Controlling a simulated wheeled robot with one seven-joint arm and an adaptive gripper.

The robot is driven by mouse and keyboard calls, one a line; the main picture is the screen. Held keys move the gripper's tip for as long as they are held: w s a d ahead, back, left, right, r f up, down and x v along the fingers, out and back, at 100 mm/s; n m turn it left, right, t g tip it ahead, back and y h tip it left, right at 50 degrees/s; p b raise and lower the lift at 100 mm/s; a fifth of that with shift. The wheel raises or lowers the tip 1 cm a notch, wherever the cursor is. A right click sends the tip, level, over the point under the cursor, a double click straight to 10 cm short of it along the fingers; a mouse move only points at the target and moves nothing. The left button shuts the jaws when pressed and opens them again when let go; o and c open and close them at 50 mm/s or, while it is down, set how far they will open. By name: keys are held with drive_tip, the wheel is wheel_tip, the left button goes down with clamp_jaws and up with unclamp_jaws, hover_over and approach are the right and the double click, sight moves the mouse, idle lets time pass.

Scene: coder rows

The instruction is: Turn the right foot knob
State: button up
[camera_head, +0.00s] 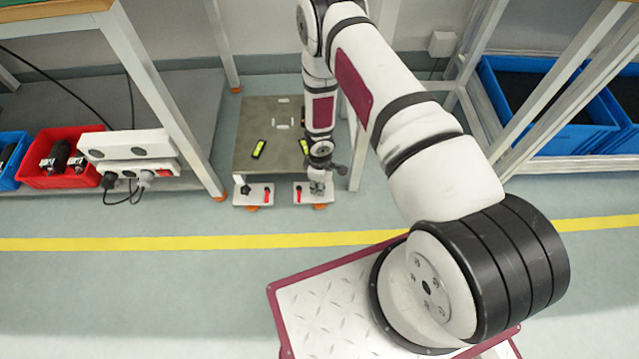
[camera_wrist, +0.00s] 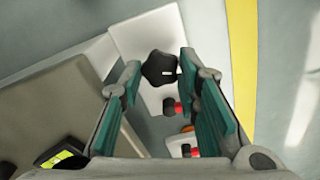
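In the wrist view, a black lobed foot knob (camera_wrist: 159,69) with a small white mark sits at a white foot plate (camera_wrist: 135,28). My gripper (camera_wrist: 160,64) is open, with teal-padded fingers on either side of the knob in the picture. I see no clear contact, and I cannot tell whether the fingertips reach down to the knob's level. In the head view, my gripper (camera_head: 318,184) is low over the right white foot plate (camera_head: 301,201) of the grey platform (camera_head: 262,118), and hides that plate's knob. The left plate's black knob (camera_head: 246,190) is in plain view.
Red parts sit beside the knobs, one on the right plate (camera_head: 299,195). Yellow-green levels (camera_head: 258,149) lie on the platform. Shelf legs (camera_head: 160,95) stand left and right. A red crate (camera_head: 62,165) and blue crates (camera_head: 540,100) flank it. Floor before the plates is free.

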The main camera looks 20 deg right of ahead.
drive_tip(key=shift+c, duration=1.2)
drive_tip(key=shift+n+p, duration=0.3)
drive_tip(key=shift+n, duration=2.3)
drive_tip(key=o, duration=0.9)
wheel_tip(320, 180, up, 12)
